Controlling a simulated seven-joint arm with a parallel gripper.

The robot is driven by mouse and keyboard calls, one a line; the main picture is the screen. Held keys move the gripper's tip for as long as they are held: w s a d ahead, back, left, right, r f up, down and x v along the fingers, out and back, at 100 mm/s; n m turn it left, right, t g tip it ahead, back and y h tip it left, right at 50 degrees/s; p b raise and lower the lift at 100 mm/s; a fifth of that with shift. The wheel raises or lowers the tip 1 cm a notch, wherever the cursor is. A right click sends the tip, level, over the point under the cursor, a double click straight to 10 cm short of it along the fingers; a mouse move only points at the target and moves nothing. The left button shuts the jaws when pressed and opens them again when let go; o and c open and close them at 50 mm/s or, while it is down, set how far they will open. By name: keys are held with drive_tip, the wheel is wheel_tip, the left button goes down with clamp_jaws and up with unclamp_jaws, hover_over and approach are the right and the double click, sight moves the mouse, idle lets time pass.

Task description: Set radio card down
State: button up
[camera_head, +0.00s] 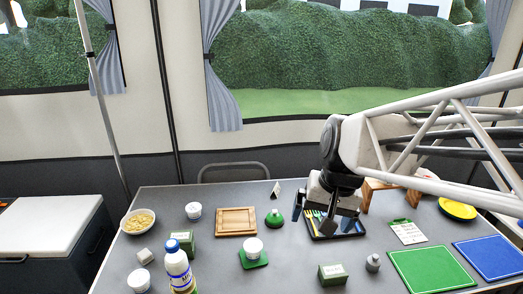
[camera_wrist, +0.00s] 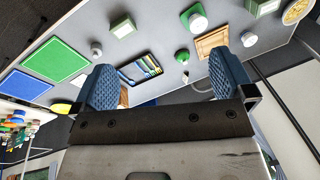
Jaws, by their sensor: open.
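A white printed card with a green top edge (camera_head: 408,232) lies flat on the grey table, right of my gripper. It looks like the radio card, but its print is too small to read. In the wrist view the card (camera_wrist: 80,80) shows beside the left finger, partly hidden. A small folded card (camera_head: 276,190) stands at the table's back. My gripper (camera_head: 325,215) is over the black tray of cutlery (camera_head: 345,236); its blue fingers (camera_wrist: 165,82) are spread wide with nothing seen between them.
Green (camera_head: 430,270) and blue (camera_head: 490,257) boards lie at the right, near a yellow plate (camera_head: 457,208). A wooden stand (camera_head: 368,195) is behind the tray. A wooden board (camera_head: 236,221), a white bottle (camera_head: 178,268) and green boxes (camera_head: 333,274) stand left and in front. Bare table shows between them.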

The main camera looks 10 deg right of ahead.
drive_tip(key=s+d+f+n+t+h, duration=0.1)
drive_tip(key=s+n+h, duration=0.1)
drive_tip(key=s, duration=0.7)
drive_tip(key=shift+s+d+f+n, duration=0.15)
drive_tip(key=shift+s+f+n, duration=0.1)
drive_tip(key=shift+n, duration=0.15)
idle(0.8)
